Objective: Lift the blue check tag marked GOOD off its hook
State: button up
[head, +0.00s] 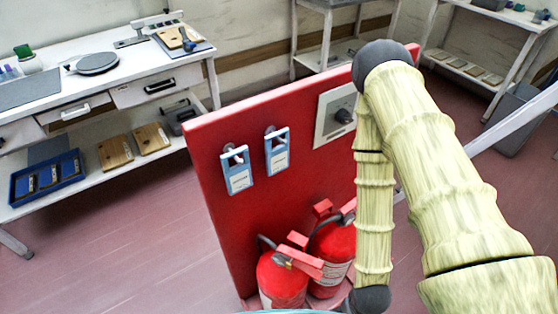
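Two blue tags with white labels hang side by side on the red panel (215,213), the left tag (237,170) a little lower in the picture than the right tag (277,151). Each hangs from a dark hook through the opening at its top. The label print is too small to read, so I cannot tell which is marked GOOD. My arm crosses the right part of the view in front of the panel, to the right of both tags. My gripper is not in view.
A grey plate with a black knob (342,116) is on the panel right of the tags. Red fire extinguishers (281,279) stand at its foot. A white workbench (130,82) with a lower shelf is at the left. Open floor (120,235) lies left of the panel.

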aim_at(238, 177)
jog(key=u, duration=0.05)
jog(key=k, duration=0.5)
jog(key=z, duration=2.65)
jog(key=k, duration=1.35)
jog(key=u, duration=1.75)
